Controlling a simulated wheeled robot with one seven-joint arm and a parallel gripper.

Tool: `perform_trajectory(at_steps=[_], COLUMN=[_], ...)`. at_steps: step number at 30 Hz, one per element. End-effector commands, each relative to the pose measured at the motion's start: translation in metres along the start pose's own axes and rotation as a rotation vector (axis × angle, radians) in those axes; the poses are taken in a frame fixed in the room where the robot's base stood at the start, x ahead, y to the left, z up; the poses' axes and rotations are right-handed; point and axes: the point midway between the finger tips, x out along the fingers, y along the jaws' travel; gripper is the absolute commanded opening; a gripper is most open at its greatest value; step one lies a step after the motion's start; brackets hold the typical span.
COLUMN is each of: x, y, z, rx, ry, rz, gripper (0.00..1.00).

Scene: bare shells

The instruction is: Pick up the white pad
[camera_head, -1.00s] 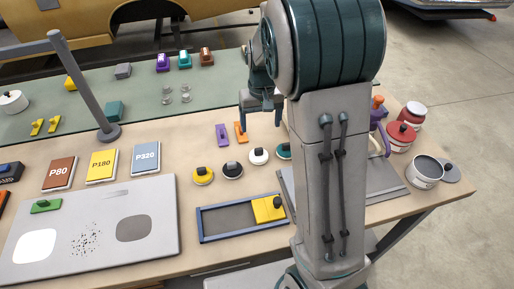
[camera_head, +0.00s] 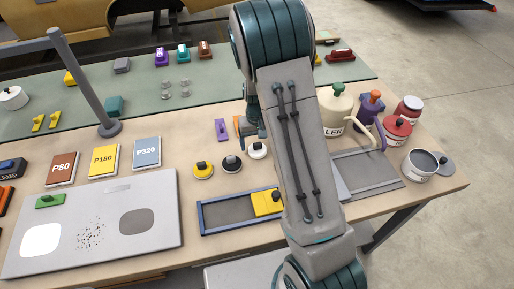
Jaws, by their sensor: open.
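The white pad (camera_head: 257,153) is a small round disc with a dark knob on top, lying on the wooden bench. It is at the right end of the visible row, beside the black pad (camera_head: 232,164) and the yellow pad (camera_head: 203,170). My gripper (camera_head: 251,134) is open and appears just behind and above the white pad in the picture. My own arm covers its right side, and I cannot tell its exact height over the bench.
A blue-framed tray (camera_head: 228,213) with a yellow block (camera_head: 267,202) lies in front. A purple block (camera_head: 221,129) is left of my gripper. A grey post (camera_head: 82,85) stands at the left. Cans and a cream jug (camera_head: 337,106) stand at the right.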

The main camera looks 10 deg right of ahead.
Motion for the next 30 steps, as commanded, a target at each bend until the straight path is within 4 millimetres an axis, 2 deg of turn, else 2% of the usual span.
perform_trajectory(at_steps=[6,14,15,19,20,30], x=[0.022,0.025,0.025,0.025,0.025,0.023], y=[0.000,0.000,0.000,0.000,0.000,0.000], z=[0.001,0.000,0.000,0.000,0.000,0.000], rx=[0.000,0.000,0.000,0.000,0.000,0.000], ry=[-0.002,0.000,0.000,0.000,0.000,0.001], rz=[0.000,0.000,0.000,0.000,0.000,0.000], gripper=[0.80,0.80,0.74,0.38,0.34,0.34])
